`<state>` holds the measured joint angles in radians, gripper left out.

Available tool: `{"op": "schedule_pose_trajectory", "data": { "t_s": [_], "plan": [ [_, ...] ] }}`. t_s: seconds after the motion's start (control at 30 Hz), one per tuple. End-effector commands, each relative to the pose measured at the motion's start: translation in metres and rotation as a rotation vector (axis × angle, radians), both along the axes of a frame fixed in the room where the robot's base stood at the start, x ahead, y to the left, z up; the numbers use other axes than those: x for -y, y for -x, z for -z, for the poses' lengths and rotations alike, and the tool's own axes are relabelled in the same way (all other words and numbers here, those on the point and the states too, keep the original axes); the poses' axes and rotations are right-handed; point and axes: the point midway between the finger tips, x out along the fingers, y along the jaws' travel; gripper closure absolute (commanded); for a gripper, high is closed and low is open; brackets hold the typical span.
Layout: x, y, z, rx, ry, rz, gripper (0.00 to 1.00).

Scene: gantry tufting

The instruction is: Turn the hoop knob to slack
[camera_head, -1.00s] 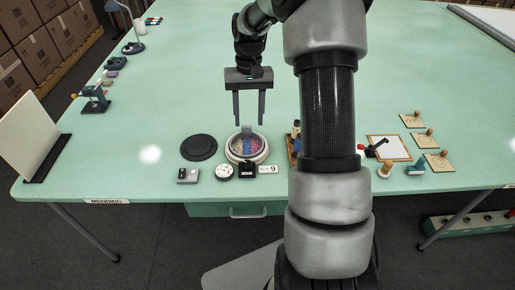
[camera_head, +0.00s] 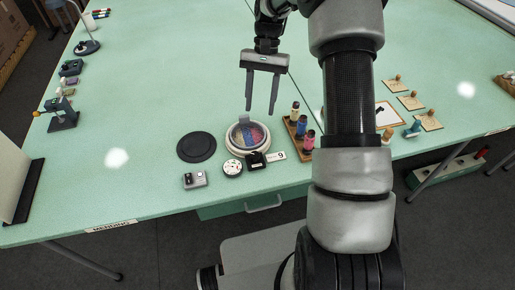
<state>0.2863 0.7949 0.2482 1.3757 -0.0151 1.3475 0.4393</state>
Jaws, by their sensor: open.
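The hoop (camera_head: 230,146) is a pale round ring with red and blue patterned fabric inside, lying on the green table. A small upright clear-grey piece (camera_head: 243,118) stands at its far rim. A black block (camera_head: 256,161) and a white round dial (camera_head: 232,168) with dark marks sit at its near side. I cannot tell which of these parts is the knob. My gripper (camera_head: 260,110) is open and empty, fingers pointing down, above and just beyond the hoop, apart from it.
A flat black disc (camera_head: 196,147) lies left of the hoop, and a small grey box (camera_head: 195,180) nearer the front edge. A wooden rack (camera_head: 297,137) with several spools stands right of it, close to my arm. A card marked 9 (camera_head: 276,156) lies between. The table's left middle is clear.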

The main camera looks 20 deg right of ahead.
Motion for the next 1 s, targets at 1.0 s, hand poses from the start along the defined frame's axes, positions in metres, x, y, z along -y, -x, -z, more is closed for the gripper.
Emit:
{"op": "schedule_pose_trajectory", "data": {
  "t_s": [1.0],
  "plan": [
    [-0.03, 0.055, 0.15, 0.002, -0.001, -0.001, 0.55]
  ]
}}
